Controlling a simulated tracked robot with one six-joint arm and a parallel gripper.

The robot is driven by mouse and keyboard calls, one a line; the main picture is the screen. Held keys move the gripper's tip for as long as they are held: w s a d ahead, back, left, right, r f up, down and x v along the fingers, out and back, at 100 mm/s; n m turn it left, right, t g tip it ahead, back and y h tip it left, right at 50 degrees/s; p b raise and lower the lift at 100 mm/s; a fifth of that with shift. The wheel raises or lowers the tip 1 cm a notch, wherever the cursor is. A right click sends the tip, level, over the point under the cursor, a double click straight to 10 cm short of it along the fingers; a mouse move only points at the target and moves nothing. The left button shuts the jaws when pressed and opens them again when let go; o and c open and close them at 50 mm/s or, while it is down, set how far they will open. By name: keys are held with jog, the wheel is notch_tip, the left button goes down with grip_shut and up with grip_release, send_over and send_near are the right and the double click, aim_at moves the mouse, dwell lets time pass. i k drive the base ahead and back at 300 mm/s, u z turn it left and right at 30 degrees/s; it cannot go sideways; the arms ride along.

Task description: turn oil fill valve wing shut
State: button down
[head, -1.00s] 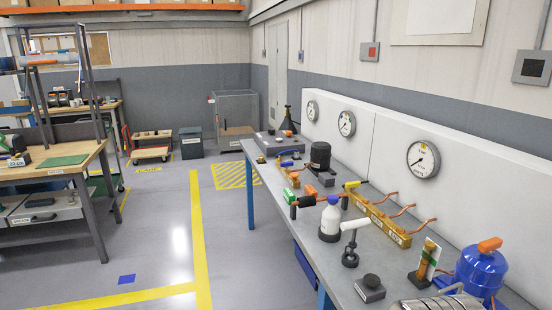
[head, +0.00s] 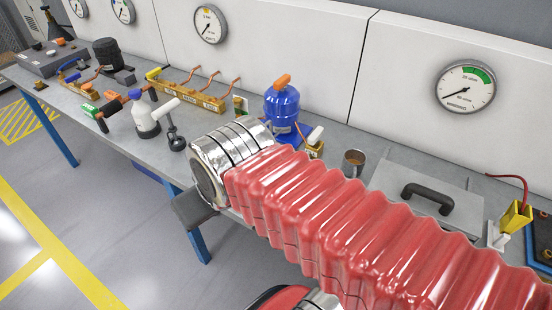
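I cannot tell for certain which part is the oil fill valve wing. Small coloured handles stand on the bench in the head view: a green one (head: 90,111), a yellow one (head: 153,73) at the end of a brass manifold (head: 190,91), and a white lever (head: 316,134) on a small brass block. An orange wing-like handle (head: 282,80) tops a blue tank (head: 283,105). My red bellows arm and silver wrist cross the view above the bench. A dark grey part, perhaps of my gripper (head: 195,208), shows below the wrist; no fingertips are visible.
A white bottle (head: 145,120) and a small black stand (head: 177,139) are left of my wrist. A metal mug (head: 353,162) and a grey lid with a black handle (head: 427,198) lie beyond my arm. Gauges (head: 466,87) hang on the wall. Floor at left is clear.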

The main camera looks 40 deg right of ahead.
aim_at(314, 139)
jog(key=z, duration=1.25)
